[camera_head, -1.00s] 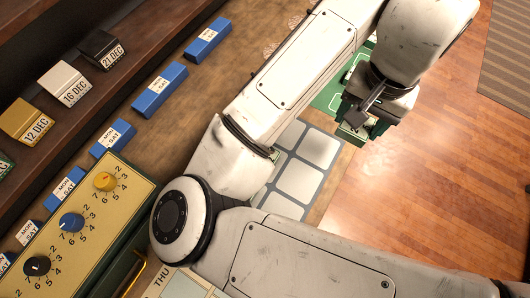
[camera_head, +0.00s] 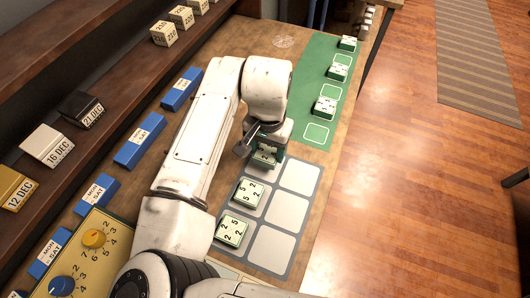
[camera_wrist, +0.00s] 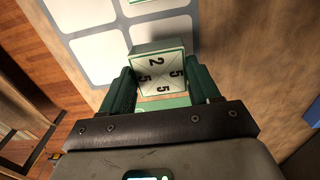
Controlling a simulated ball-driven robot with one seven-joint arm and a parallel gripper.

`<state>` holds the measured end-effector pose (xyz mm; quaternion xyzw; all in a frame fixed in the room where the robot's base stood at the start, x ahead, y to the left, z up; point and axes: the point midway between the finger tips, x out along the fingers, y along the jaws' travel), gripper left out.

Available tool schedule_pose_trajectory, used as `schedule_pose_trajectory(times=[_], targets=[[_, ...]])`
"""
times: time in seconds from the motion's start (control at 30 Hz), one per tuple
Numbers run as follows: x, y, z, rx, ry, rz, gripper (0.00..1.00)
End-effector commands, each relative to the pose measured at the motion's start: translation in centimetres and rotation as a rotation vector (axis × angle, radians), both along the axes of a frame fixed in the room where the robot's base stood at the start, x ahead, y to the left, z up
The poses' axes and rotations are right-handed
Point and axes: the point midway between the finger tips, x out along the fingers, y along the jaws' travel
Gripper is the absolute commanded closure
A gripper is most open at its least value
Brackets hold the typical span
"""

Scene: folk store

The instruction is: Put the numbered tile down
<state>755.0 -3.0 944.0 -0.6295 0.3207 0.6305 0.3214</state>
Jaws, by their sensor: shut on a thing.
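My gripper (camera_head: 262,152) is shut on a numbered tile (camera_wrist: 160,69), gripping it between its green fingers. The tile is white on top with green sides, and its face shows a 2 and several 5s in the wrist view. In the head view, the held tile (camera_head: 264,159) is partly hidden by my gripper. It is at the far-left end of the grey grid mat (camera_head: 268,190); whether it touches the mat I cannot tell. Two other tiles lie in the grid's left column: one in the middle (camera_head: 249,193), one nearer (camera_head: 232,230). The right column's cells are bare.
A green mat (camera_head: 308,75) beyond the grid holds several tiles, one nearest (camera_head: 325,107), among empty outlined squares. Blue weekday blocks (camera_head: 140,140) line the counter's left side by a shelf of date blocks (camera_head: 47,145). A yellow dial panel (camera_head: 97,225) stands near left.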

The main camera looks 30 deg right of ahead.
Motion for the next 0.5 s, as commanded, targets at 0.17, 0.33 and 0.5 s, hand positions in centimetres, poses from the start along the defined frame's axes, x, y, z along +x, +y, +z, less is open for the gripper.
schedule_pose_trajectory(times=[0.17,0.33,0.5], targets=[[0.7,0.4,-0.9,0.0,0.0,0.002,0.75],[0.6,0.3,-3.3,-0.001,0.001,0.001,0.75],[0.6,0.3,-3.8,0.0,-0.001,0.0,0.75]])
